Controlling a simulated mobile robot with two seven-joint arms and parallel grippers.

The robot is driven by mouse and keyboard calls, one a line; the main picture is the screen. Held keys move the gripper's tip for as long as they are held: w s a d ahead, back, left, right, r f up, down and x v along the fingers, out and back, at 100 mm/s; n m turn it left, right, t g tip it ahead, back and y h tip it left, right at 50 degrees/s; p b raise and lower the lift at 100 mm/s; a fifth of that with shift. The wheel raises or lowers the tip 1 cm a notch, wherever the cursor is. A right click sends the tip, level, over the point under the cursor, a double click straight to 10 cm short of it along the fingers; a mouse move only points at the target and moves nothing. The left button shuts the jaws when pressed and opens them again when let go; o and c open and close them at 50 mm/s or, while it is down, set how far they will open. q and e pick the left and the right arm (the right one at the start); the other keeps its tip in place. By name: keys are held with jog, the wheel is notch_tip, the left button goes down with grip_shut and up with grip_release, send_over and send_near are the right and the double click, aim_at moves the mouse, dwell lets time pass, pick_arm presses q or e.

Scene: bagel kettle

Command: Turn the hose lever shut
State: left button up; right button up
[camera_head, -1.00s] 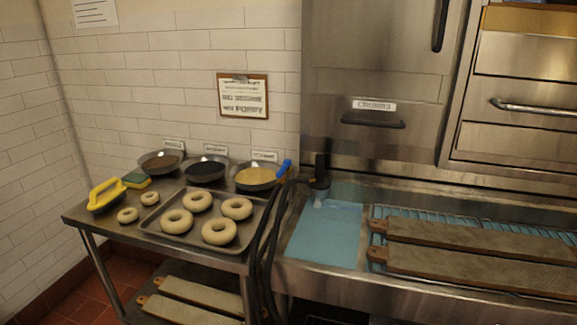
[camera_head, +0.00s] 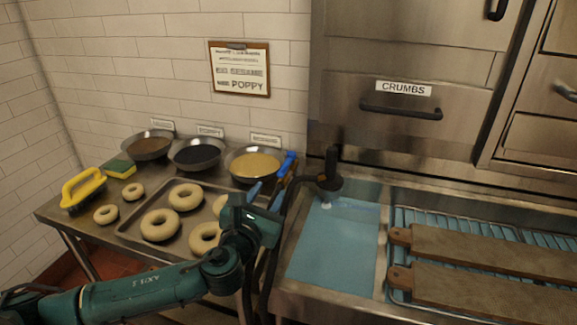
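The blue hose lever (camera_head: 289,163) stands up at the right edge of the metal table, just right of the bowl of yellow topping. Dark hoses (camera_head: 287,222) run down from beside it, past the table's edge. My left gripper (camera_head: 267,190) is over the right end of the bagel tray, just below and left of the lever. Its fingers look spread apart and point up toward the lever, with nothing visible held between them. The gripper body hides part of the hose and the valve below the lever. My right gripper is out of view.
A tray (camera_head: 128,232) of bagels lies under my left arm. Bowls of toppings (camera_head: 196,154) stand behind it. A yellow-handled brush (camera_head: 82,188) and sponge (camera_head: 119,168) lie left. A dark nozzle (camera_head: 330,178) stands over the water basin (camera_head: 333,245), with boards (camera_head: 480,250) to its right.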

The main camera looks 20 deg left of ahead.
aim_at(289, 161)
pick_arm(q)
jog(key=w, duration=1.1)
jog(key=shift+d, duration=0.2)
jog(key=shift+c, duration=0.4)
grip_shut()
